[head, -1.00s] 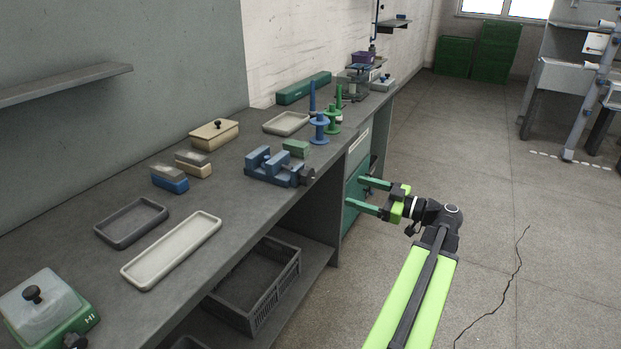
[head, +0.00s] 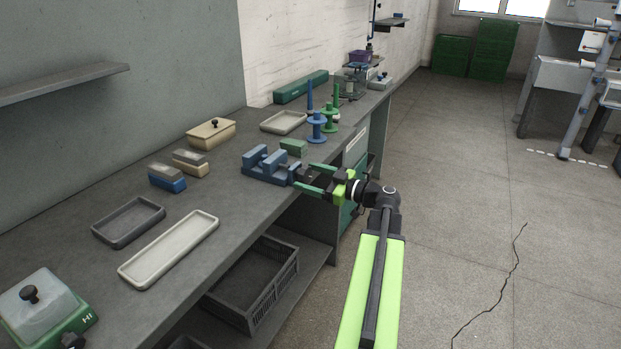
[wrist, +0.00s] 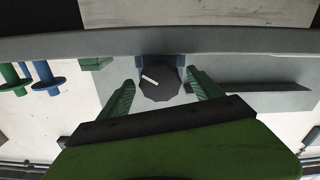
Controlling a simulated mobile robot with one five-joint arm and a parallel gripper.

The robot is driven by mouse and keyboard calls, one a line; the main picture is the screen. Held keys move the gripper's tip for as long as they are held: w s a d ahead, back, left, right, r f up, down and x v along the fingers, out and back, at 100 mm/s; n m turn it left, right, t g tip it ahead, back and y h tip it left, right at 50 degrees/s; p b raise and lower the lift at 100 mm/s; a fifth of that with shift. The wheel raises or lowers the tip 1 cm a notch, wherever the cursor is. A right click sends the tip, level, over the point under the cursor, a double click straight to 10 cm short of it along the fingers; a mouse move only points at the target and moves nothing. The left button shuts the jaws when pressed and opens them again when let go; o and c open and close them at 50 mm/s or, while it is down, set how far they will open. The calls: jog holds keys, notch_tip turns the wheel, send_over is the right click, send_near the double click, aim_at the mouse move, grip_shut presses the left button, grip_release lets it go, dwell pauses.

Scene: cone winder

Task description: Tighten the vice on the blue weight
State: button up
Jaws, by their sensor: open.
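The blue vice (head: 268,167) stands at the bench's front edge in the head view, its dark round knob (head: 305,173) facing the aisle. In the wrist view the knob (wrist: 160,88) is dark and many-sided with a white mark. My gripper (head: 306,177) is open at the vice's front. In the wrist view its green fingers (wrist: 160,80) stand on either side of the knob, with gaps showing on both sides. I cannot make out a separate blue weight between the vice jaws, which are also blue.
A green block (head: 293,147) sits just behind the vice. Blue (head: 316,127) and green (head: 330,117) spindles stand farther along the bench. Blue-based (head: 167,179) and beige-based (head: 190,163) blocks lie left of the vice. The aisle floor (head: 450,200) is clear.

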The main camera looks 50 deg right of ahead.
jog(key=c, duration=1.4)
jog(key=shift+m, duration=1.3)
jog(key=o, duration=1.4)
jog(key=v, duration=1.7)
jog(key=shift+s, duration=0.25)
